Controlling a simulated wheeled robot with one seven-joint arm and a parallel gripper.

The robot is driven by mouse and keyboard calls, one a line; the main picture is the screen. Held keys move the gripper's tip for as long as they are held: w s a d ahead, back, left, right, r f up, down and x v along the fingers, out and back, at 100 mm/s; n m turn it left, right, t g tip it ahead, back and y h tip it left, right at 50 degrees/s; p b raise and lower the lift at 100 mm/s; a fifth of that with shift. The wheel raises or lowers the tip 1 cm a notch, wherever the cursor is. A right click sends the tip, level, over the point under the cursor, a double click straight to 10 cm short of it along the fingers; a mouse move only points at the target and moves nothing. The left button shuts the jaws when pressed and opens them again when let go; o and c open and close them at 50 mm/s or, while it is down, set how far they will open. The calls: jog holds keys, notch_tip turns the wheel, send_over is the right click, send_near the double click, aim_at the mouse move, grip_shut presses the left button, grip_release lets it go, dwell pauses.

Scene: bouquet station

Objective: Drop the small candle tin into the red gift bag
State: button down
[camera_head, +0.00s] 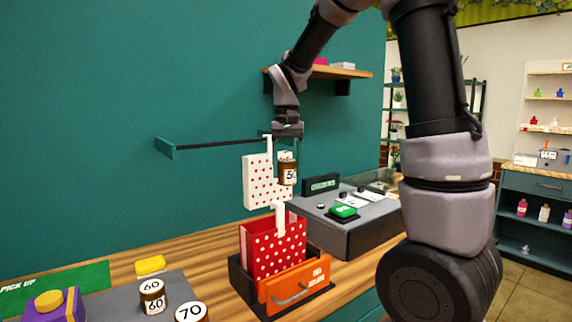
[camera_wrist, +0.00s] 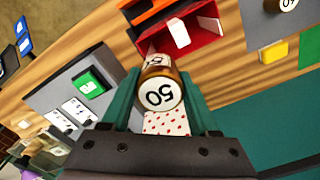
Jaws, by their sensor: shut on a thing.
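The small candle tin (camera_head: 288,176), brown with a white "50" label, is held between the fingers of my gripper (camera_head: 288,158). In the wrist view, the tin (camera_wrist: 160,93) sits between the two green fingers, label toward the camera. The red gift bag (camera_head: 262,250) with white dots stands open in a dark holder with an orange front (camera_head: 295,288). The tin is in the air above the bag and apart from it. In the wrist view, the red bag (camera_wrist: 203,42) is open beyond the tin, with a white tag or handle at its mouth.
A white bag with red dots (camera_head: 258,182) hangs close beside the tin, below a wall rail (camera_head: 215,144). Tins marked 60 (camera_head: 152,298) and 70 (camera_head: 190,313) stand on a grey mat at lower left. A grey counter block (camera_head: 345,236) is right of the bag.

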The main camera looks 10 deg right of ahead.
aim_at(287, 183)
notch_tip(287, 183, down, 13)
jog(key=shift+r, duration=0.2)
dwell(1.0)
dwell(0.4)
jog(key=shift+c, duration=0.3)
grip_release()
jog(key=shift+r, duration=3.9)
jog(key=shift+r, duration=0.1)
